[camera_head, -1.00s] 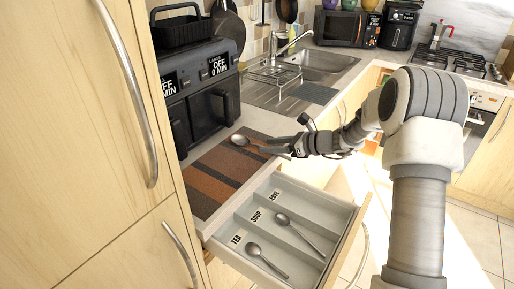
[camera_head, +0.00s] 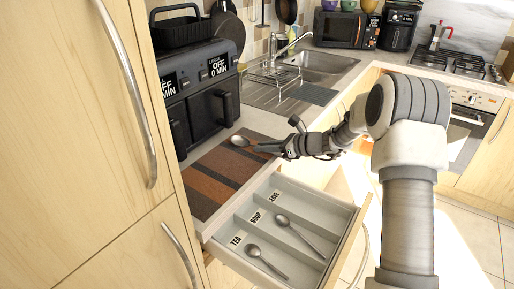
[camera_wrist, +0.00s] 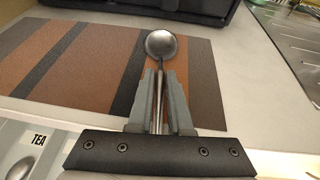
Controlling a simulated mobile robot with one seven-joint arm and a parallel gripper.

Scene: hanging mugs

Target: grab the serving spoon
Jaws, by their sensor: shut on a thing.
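The serving spoon (camera_head: 240,141) is metal, with a round bowl, over the striped mat in the head view. In the wrist view its bowl (camera_wrist: 161,43) points away and its handle runs back between the fingers. My gripper (camera_head: 258,147) is shut on the handle; in the wrist view the two grey fingers (camera_wrist: 160,85) lie on either side of it. Most of the handle is hidden by the gripper in the head view. I cannot tell whether the spoon touches the mat.
The open drawer (camera_head: 341,209) has compartments labelled TEA, SOUP and SERVE. A small spoon (camera_head: 266,262) lies in TEA and a larger spoon (camera_head: 300,230) in SOUP. The striped mat (camera_head: 205,191) lies on the counter beside the black air fryer (camera_head: 205,100).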

